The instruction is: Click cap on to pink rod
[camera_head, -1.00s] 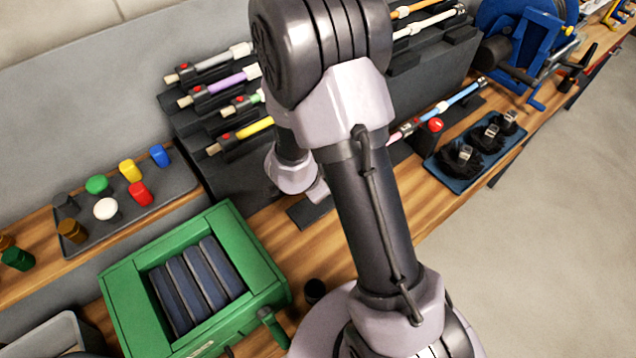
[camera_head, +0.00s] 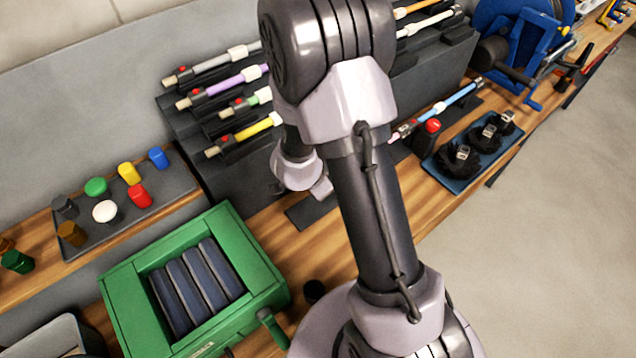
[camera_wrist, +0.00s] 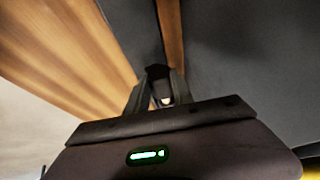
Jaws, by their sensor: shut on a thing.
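My gripper (camera_wrist: 156,84) shows in the wrist view, shut on a small dark piece (camera_wrist: 157,72) with a pale spot below it. I cannot tell whether this piece is the cap. In the head view my arm hides the gripper. A short pink end (camera_head: 394,139) shows just right of my arm, in line with a black joint and a light blue rod (camera_head: 460,95). The rest of the pink part is hidden behind my arm.
Several rods lie on the dark stepped rack (camera_head: 195,130). Coloured caps stand on the grey tray (camera_head: 170,193) at left. A green box (camera_head: 120,285) sits in front. A blue tray (camera_head: 450,178) holds black brushes. A blue machine (camera_head: 525,45) stands at back right.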

